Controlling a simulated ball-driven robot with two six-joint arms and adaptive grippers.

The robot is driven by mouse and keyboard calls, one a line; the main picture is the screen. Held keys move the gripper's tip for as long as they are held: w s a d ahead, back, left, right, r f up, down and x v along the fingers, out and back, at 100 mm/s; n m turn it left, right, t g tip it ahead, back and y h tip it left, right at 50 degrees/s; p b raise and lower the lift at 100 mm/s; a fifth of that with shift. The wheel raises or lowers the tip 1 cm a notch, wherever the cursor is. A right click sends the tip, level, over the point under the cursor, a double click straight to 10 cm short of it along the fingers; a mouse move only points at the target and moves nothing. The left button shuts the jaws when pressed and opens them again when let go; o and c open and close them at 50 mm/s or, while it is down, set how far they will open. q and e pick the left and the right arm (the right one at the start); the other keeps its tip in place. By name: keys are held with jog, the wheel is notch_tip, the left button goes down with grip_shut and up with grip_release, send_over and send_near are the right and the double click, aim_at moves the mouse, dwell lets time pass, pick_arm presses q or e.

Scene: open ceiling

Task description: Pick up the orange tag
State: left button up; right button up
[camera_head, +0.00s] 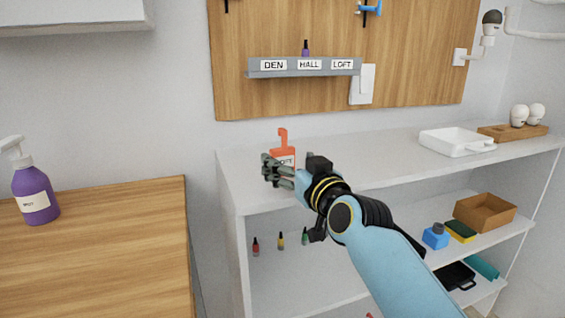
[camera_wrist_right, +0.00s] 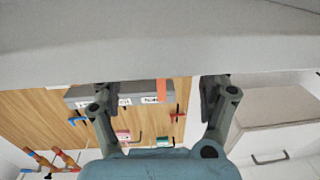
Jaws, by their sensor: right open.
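The orange tag (camera_head: 283,151) stands upright on the white shelf top, near its left end. It has a narrow upper part and a white label, partly hidden by my gripper, that seems to end in "OFT". In the right wrist view an orange strip (camera_wrist_right: 161,91), apparently the tag, shows between the fingers. My right gripper (camera_head: 268,172) is open, with its fingers at the tag's lower part. The wrist view also shows my right gripper (camera_wrist_right: 160,84) with its fingers spread and a gap on both sides of the strip. My left gripper is out of view.
Above hangs a grey ledge (camera_head: 305,74) labelled DEN, HALL and LOFT, with a purple tag (camera_head: 305,48) over HALL. A white tray (camera_head: 457,141) and a wooden holder with bulbs (camera_head: 513,132) stand right on the shelf top. A purple spray bottle (camera_head: 36,193) stands left.

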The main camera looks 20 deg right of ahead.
aim_at(284, 159)
jog(key=w, duration=0.4)
jog(key=shift+w+a+f, duration=0.2)
jog(key=shift+w+a, duration=0.05)
jog(key=c, duration=1.3)
